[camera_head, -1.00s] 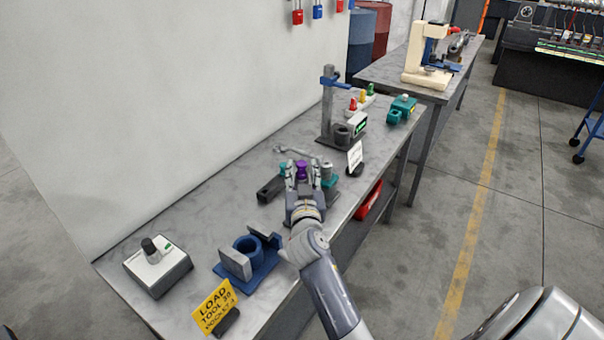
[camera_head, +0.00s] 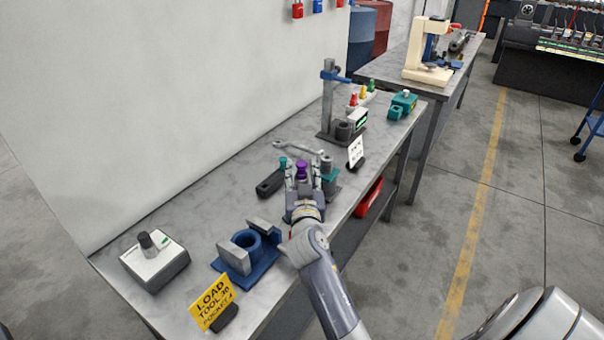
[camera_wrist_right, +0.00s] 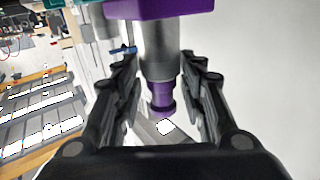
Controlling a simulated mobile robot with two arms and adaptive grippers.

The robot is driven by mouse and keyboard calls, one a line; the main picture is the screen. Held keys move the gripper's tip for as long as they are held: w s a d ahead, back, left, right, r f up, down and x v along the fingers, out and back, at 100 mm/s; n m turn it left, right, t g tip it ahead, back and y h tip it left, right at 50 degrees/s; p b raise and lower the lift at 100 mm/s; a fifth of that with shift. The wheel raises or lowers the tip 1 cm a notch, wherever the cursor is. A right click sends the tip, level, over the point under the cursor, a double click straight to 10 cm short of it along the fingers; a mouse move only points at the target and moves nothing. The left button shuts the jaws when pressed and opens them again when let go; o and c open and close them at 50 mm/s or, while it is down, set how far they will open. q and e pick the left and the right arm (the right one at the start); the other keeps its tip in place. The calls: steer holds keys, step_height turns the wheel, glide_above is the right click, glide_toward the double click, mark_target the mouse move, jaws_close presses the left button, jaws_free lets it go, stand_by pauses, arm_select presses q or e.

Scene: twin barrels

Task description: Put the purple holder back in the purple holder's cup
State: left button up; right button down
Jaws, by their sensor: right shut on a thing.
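The purple holder (camera_head: 301,171) has a purple knob and a grey body. It stands upright between the fingers of my right gripper (camera_head: 303,180), over the bench. The right wrist view looks upside down and shows the holder's grey body (camera_wrist_right: 160,50) between the two fingers of my right gripper (camera_wrist_right: 160,75), which is shut on it. A purple block (camera_wrist_right: 160,8), seemingly the purple holder's cup, meets the far end of the grey body. I cannot tell how deep the holder sits in it. In the head view my gripper hides this cup. My left gripper is not in view.
A teal cup (camera_head: 331,184) with a grey-topped holder stands close at the right. A blue fixture (camera_head: 246,256) and yellow sign (camera_head: 211,303) stand nearer. Bare bench lies behind the blue fixture.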

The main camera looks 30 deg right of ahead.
mark_target(302, 163)
steer(key=shift+f+b, duration=0.35)
steer(key=shift+b, duration=0.15)
steer(key=shift+r+p, duration=1.95)
steer(key=shift+r, duration=0.4)
steer(key=shift+b, duration=0.35)
stand_by(0.8)
steer(key=shift+f+b, duration=2.15)
steer(key=shift+f, duration=0.15)
steer(key=c, duration=0.9)
jaws_free()
steer(key=shift+c, duration=0.2)
steer(key=shift+f, duration=0.1)
